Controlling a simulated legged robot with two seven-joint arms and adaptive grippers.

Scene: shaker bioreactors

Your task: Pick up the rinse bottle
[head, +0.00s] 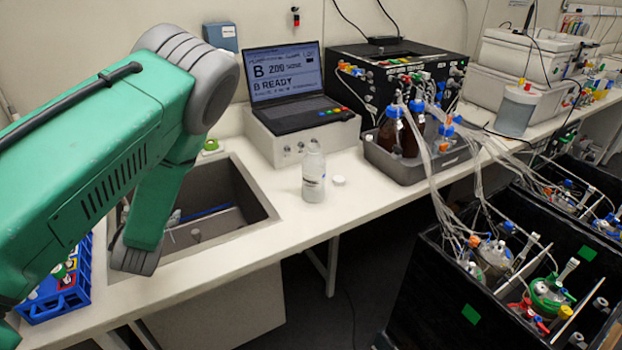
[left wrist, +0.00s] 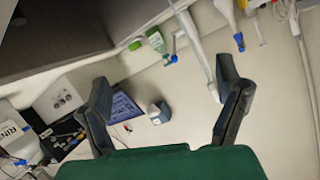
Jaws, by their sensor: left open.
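The rinse bottle (head: 314,173) is a clear and white bottle standing upright on the white bench, right of the sink and in front of the laptop stand. It also shows at the left edge of the left wrist view (left wrist: 16,135), partly cut off, with the letters "RIN" on its label. My left gripper (left wrist: 163,76) is open, with nothing between its fingers; the bottle lies outside them. In the head view my green left arm hangs over the sink, and its fingers cannot be seen. My right gripper is in neither view.
A white cap (head: 338,180) lies just right of the bottle. The sink (head: 245,222) is to its left. A laptop (head: 290,85) on a white box stands behind. A grey tray (head: 412,171) with brown bottles and tubing is to the right. A blue crate (head: 62,298) sits at lower left.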

